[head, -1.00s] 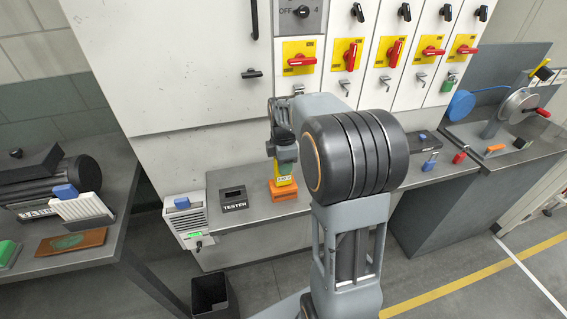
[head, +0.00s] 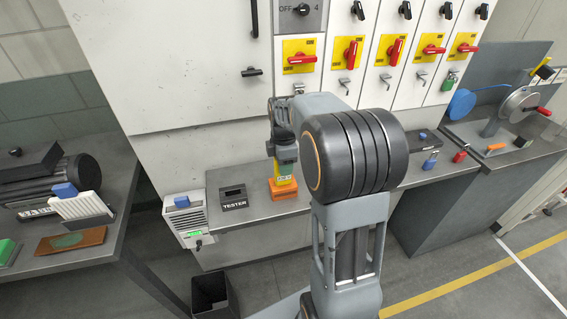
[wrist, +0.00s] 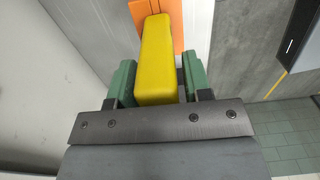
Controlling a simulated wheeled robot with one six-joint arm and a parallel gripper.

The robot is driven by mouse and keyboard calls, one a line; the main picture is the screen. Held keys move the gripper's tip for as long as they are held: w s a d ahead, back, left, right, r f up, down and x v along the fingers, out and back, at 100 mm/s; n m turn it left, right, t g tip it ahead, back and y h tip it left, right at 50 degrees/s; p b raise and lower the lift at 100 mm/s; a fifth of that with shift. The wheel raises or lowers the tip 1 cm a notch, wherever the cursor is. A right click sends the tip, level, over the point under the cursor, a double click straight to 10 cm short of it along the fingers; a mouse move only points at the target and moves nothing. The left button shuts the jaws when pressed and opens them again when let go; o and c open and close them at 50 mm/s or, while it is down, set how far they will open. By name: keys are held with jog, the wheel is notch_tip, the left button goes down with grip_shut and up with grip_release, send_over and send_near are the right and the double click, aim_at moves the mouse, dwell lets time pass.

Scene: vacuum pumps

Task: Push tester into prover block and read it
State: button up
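The yellow tester (head: 285,181) is upright under my gripper at the orange prover block (head: 283,192) on the grey shelf. Only a short yellow band with a label shows above the block in the head view. My gripper (wrist: 158,80) is shut on the tester, with green finger pads on both sides of the yellow body (wrist: 156,60). The orange block (wrist: 160,14) shows beyond the tester's far end in the wrist view. How deep the tester sits in the block is hidden. No reading on the tester is visible to me.
A black holder marked TESTER (head: 234,198) stands left of the block. A grey device with a green display (head: 188,220) is at the shelf's left end. The cabinet with red switches (head: 300,60) rises behind. Padlocks (head: 430,161) lie to the right.

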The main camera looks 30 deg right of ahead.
jog(key=shift+o, duration=1.3)
notch_tip(320, 180, up, 14)
jog(key=shift+f+m, duration=0.1)
jog(key=shift+m, duration=0.2)
